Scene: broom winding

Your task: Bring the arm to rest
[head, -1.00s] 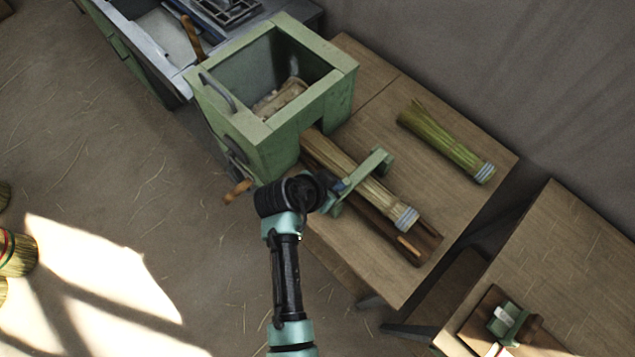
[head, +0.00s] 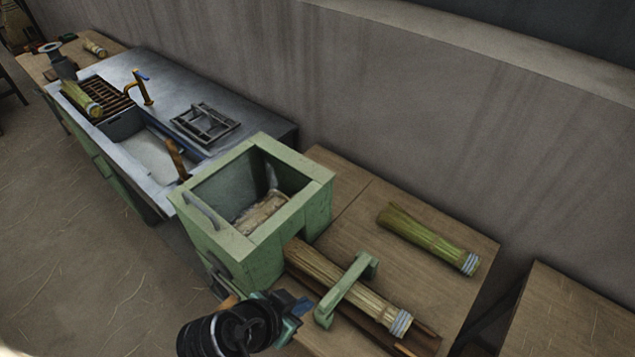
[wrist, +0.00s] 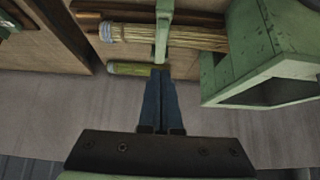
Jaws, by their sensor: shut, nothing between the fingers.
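My gripper (head: 294,310) is at the bottom of the head view, in front of the wooden table and beside the green box. In the wrist view its two dark fingers (wrist: 161,100) are together with nothing between them. A straw bundle with a striped bound end (head: 345,285) lies in a wooden trough (head: 424,341) under a green clamp bar (head: 345,290); the bundle's other end meets the green box (head: 270,240). The bundle (wrist: 190,37) and clamp (wrist: 163,35) also show in the wrist view.
A greener bundle (head: 425,237) lies loose on the table (head: 340,195) near the wall. A sink counter (head: 255,128) with a tap (head: 140,88), a rack and another bundle (head: 82,98) stands at the left. A second table (head: 565,315) is at the right. Open floor (head: 80,230) lies at left.

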